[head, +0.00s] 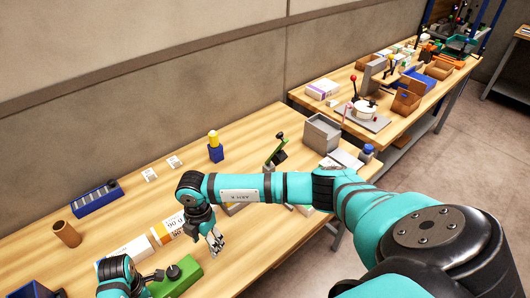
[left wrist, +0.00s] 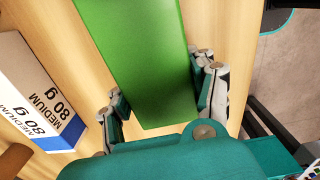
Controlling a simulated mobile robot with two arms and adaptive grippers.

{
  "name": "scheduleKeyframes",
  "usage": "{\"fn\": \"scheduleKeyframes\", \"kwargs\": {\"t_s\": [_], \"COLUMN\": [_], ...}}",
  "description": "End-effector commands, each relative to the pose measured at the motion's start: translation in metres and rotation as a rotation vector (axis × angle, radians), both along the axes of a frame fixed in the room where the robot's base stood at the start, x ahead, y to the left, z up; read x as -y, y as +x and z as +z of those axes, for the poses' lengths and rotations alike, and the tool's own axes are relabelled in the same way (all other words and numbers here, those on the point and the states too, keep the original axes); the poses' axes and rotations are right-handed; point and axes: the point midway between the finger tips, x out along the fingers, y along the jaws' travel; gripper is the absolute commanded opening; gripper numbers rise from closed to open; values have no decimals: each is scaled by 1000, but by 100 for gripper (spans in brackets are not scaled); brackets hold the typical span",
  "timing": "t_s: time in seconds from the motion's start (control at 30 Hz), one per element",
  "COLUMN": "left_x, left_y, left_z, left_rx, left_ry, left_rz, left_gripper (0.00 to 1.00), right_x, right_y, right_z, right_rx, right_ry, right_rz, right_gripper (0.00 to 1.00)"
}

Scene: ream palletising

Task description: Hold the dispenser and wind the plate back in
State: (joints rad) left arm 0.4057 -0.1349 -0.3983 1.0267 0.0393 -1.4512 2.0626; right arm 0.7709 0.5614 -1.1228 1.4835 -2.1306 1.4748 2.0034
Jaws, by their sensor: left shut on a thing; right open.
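The green dispenser (head: 182,277) sits at the front edge of the near table, with a dark round knob on its top. It fills the upper middle of the left wrist view (left wrist: 135,50). My left gripper (left wrist: 163,97) is shut on the dispenser, one finger along each side; in the head view only my left wrist shows beside it. My right gripper (head: 216,243) is open and empty, fingers pointing down, to the right of and beyond the dispenser. I cannot make out the plate in either view.
Paper reams (head: 169,230) lie behind the dispenser; one (left wrist: 38,95) shows left of it in the wrist view. Bare wood lies along the table's middle.

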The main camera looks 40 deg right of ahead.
Motion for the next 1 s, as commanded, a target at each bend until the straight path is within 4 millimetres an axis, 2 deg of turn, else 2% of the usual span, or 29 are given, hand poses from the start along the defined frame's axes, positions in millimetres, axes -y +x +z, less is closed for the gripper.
{"fn": "scheduleKeyframes", "kwargs": {"t_s": [0.03, 0.3, 0.7, 1.0], "left_x": [0, 0, -1, -1], "left_y": [0, 0, 0, 0], "left_z": [0, -1, -1, 0], "left_rx": [-1, -1, -1, -1], "left_ry": [1, 1, 1, 1], "left_rz": [1, 1, 1, 1], "left_gripper": [18, 18, 18, 18], "right_x": [11, 59, 131, 168], "right_y": [-3, -15, -37, -49], "right_z": [-6, -28, -52, -60], "right_rx": [-7, -24, -33, -29], "right_ry": [-2, -6, -27, -41], "right_rz": [-39, -228, -497, -632], "right_gripper": [61, 61, 61, 61]}}
